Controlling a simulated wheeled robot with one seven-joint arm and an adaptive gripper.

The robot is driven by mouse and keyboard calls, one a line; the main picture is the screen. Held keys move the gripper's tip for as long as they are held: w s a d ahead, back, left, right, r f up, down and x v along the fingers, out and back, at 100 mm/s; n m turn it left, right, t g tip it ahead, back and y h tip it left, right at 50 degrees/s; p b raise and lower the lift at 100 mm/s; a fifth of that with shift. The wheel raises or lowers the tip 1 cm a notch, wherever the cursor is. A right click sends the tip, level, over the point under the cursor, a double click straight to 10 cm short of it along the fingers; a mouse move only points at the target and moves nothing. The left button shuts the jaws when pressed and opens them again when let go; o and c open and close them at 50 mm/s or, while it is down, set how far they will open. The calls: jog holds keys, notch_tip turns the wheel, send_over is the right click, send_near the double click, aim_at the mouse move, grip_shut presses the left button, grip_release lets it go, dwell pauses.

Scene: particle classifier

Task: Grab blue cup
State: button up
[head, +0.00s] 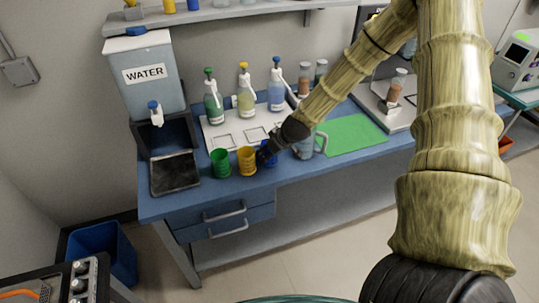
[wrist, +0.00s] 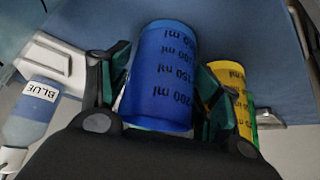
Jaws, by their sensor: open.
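The blue cup (wrist: 163,75), with dark volume marks, fills the middle of the wrist view. My gripper (wrist: 163,105) is open, with one finger on each side of the cup. I cannot tell whether the fingers touch it. In the head view the blue cup (head: 270,158) stands near the front edge of the blue table, partly hidden by my gripper (head: 265,153).
A yellow cup (head: 247,161) stands close to the left of the blue cup, with a green cup (head: 221,162) beyond it. A clear pitcher (head: 305,146) stands close on the right. Several spray bottles stand behind. A green mat (head: 350,134) lies bare at right.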

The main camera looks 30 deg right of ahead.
jog(key=c, duration=0.8)
jog(key=shift+r, duration=0.1)
